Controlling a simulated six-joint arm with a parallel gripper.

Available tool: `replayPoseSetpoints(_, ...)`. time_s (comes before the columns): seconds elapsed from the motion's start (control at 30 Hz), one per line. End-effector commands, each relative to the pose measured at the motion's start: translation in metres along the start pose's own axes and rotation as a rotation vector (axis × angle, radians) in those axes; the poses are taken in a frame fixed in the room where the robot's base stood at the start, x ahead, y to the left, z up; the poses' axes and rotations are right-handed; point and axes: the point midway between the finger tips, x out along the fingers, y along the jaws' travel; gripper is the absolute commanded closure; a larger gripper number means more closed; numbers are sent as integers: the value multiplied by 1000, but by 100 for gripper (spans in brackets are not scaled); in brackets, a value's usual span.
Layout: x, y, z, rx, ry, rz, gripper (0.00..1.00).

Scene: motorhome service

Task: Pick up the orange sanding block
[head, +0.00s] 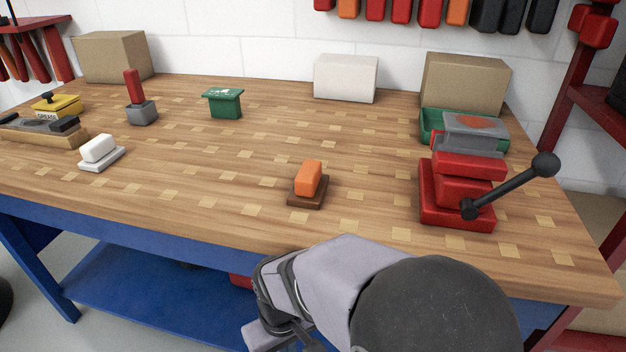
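The orange sanding block (309,177) sits on a dark brown base (307,194) on the wooden workbench, near the front edge and around the middle of the picture. It is upright and nothing covers it. A similar white block (98,149) on a pale base lies further left. My arm shows at the bottom of the head view, in front of the bench edge and below the orange block. My gripper's fingers do not show in this view. Nothing touches the orange block.
A red vise (459,192) with a black lever stands to the right. Behind it is a green tray (432,126). A green stand (225,104), a red-handled tool (137,98) and a yellow grease tin (57,106) stand further back. The bench around the orange block is clear.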

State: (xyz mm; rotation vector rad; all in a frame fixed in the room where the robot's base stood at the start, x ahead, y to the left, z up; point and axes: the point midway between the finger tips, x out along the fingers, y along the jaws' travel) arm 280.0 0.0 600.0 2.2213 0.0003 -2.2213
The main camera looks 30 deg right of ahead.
Motion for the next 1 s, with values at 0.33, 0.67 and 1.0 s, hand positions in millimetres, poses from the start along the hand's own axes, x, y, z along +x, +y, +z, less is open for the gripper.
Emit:
replayPoseSetpoints(0.33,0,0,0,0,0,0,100)
replayPoseSetpoints(0.67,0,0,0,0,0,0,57)
replayPoseSetpoints(1.0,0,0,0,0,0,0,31)
